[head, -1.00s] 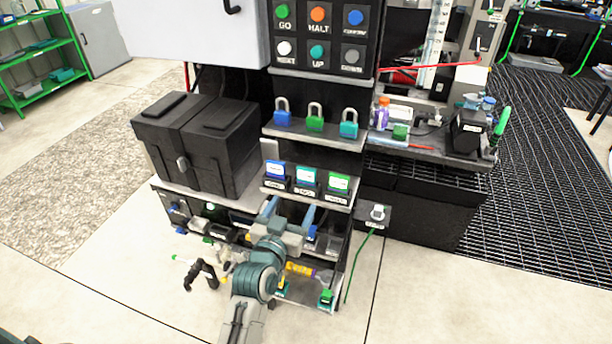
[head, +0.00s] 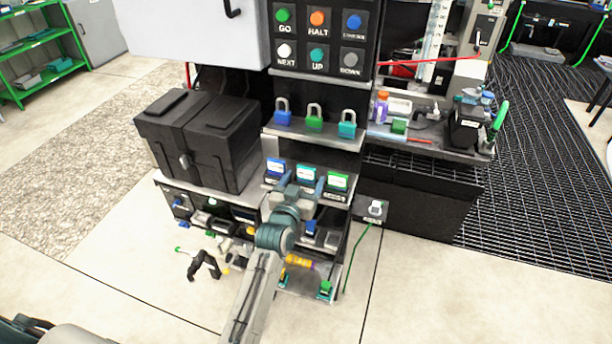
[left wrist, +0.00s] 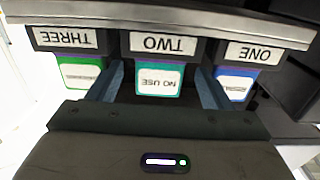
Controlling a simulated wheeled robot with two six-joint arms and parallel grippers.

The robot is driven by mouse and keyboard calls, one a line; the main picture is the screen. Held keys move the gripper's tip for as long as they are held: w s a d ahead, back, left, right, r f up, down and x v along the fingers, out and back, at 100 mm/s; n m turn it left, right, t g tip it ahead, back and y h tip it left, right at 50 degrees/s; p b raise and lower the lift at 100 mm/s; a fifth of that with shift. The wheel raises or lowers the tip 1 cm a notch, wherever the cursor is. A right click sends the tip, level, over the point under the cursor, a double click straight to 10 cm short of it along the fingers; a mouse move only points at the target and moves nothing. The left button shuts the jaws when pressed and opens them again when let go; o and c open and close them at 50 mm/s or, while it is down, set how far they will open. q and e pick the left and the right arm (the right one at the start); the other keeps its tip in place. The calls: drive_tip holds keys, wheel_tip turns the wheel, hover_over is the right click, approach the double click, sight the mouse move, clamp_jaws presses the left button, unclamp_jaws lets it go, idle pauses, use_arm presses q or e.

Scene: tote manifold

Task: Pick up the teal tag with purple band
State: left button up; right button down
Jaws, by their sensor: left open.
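The teal tag (head: 306,173) stands in the middle of a row of three tags on a shelf. In the left wrist view the teal tag (left wrist: 159,78) has a white label reading NO USE, upside down, under the holder marked TWO; a thin purplish strip seems to cross it, but this is too small to be sure. My left gripper (head: 305,183) is at the shelf front, around the middle tag's position. In the left wrist view my left gripper (left wrist: 160,90) is open, one finger on each side of the teal tag, with gaps on both sides. My right gripper is not in view.
A blue tag (left wrist: 236,84) under ONE and a green tag (left wrist: 81,75) under THREE flank the teal one closely. Padlocks (head: 315,117) stand on the shelf above. A black case (head: 200,140) is to the left. Lower shelves hold small items, including a yellow cylinder (head: 299,261).

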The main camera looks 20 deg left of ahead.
use_arm(q)
drive_tip(key=c, duration=1.1)
drive_tip(key=shift+r, duration=0.1)
